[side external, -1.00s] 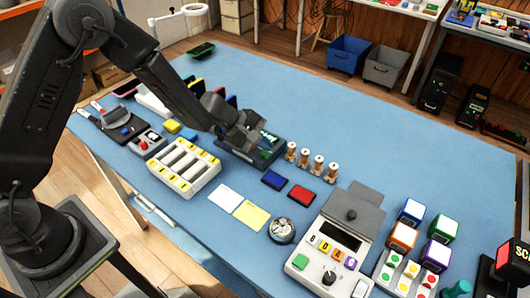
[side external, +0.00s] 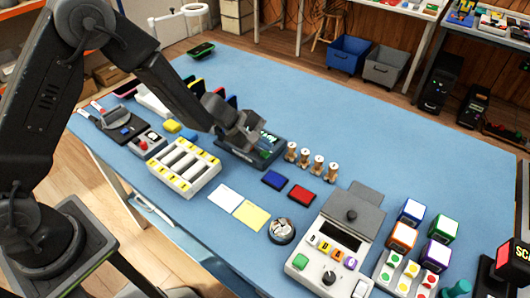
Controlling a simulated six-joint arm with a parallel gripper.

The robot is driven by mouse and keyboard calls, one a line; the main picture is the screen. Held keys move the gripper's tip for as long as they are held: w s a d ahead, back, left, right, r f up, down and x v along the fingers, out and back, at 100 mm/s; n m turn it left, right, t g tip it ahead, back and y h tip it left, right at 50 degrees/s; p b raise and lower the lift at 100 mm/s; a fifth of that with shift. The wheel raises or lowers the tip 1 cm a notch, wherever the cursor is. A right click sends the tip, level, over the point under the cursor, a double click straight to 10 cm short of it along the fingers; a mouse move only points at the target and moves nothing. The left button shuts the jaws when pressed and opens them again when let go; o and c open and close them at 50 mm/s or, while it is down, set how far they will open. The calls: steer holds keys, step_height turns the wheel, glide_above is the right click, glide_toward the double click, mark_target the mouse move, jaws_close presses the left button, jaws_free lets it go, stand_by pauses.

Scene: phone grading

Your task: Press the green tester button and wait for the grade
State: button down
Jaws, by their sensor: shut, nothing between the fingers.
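The box has a small lit green patch on top. I cannot tell whether my fingers touch it, and no green button shows clearly there. A white console (side external: 330,262) at the front right has a dark screen, a black knob and a green button (side external: 300,261). My gripper is well apart from that console. No grade is legible in this view.
A white slotted rack (side external: 184,168) stands left of the dark box. Coloured cubes (side external: 411,212) stand at the right. The table's back right is clear.

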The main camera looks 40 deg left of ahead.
mark_target(264, 155)
steer(key=shift+f, duration=0.35)
steer(key=shift+f, duration=0.5)
stand_by(0.8)
steer(key=shift+r, duration=0.9)
steer(key=shift+r, duration=0.1)
steer(key=shift+r, duration=2.4)
